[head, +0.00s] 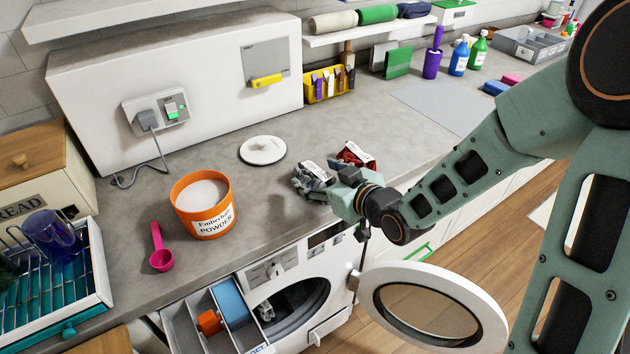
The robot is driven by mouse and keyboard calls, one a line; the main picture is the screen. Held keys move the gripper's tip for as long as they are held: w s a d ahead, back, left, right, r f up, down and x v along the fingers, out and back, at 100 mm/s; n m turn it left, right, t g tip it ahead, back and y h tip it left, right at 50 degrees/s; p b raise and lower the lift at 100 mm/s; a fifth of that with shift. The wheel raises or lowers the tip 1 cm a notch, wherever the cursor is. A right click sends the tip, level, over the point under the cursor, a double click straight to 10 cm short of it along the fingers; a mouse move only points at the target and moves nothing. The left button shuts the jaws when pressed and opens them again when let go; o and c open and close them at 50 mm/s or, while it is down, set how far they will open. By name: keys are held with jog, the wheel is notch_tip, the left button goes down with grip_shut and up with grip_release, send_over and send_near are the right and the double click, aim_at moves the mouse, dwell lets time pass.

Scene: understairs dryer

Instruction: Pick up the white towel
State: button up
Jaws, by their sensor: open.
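The palest towel that I see is a cream rolled towel (332,22) on the wall shelf at the top. It lies at the left of a green rolled towel (377,14). I cannot tell for sure that it is the white towel. My gripper (336,166) is open above the counter in the middle, well below and in front of the shelf, apart from the towels. A small red thing (352,158) shows by its right finger; its shape is partly hidden.
An orange powder tub (203,207), a white lid (262,150) and a pink scoop (160,249) are on the counter (300,125). A yellow basket (328,84) stands below the shelf (350,32). The washer door (432,303) hangs open, and the detergent drawer (215,318) is out.

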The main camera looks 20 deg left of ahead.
aim_at(306, 170)
jog(key=shift+d+f+x, duration=0.1)
jog(key=shift+f+x, duration=0.1)
jog(key=shift+x, duration=1.5)
jog(key=shift+d+f+x, duration=0.15)
jog(key=shift+x, duration=1.6)
jog(key=c, duration=1.4)
